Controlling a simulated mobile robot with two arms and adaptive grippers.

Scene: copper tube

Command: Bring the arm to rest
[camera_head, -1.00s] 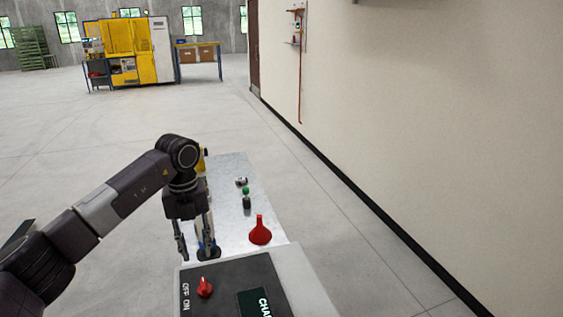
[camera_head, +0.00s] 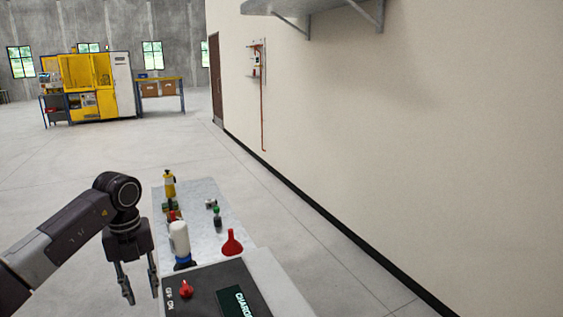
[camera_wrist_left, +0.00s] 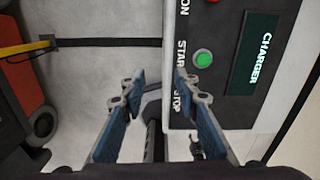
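My left gripper (camera_head: 141,288) hangs at the left side of the charger box in the head view, fingers pointing down. Its two fingers are apart with nothing between them, and the left wrist view (camera_wrist_left: 158,85) shows the same. My left arm (camera_head: 60,240) reaches in from the lower left. The charger box (camera_head: 205,283) has a red knob (camera_head: 186,289) on top. In the left wrist view its green button (camera_wrist_left: 203,58) lies just to the right of the fingers. My right gripper is not in view.
A metal table (camera_head: 205,190) behind the charger carries a white bottle (camera_head: 179,240), a red funnel (camera_head: 232,243), a small green-topped bottle (camera_head: 217,218) and a yellow bottle (camera_head: 169,185). A beige wall (camera_head: 400,150) stands right, with a shelf (camera_head: 320,8). Open floor lies left.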

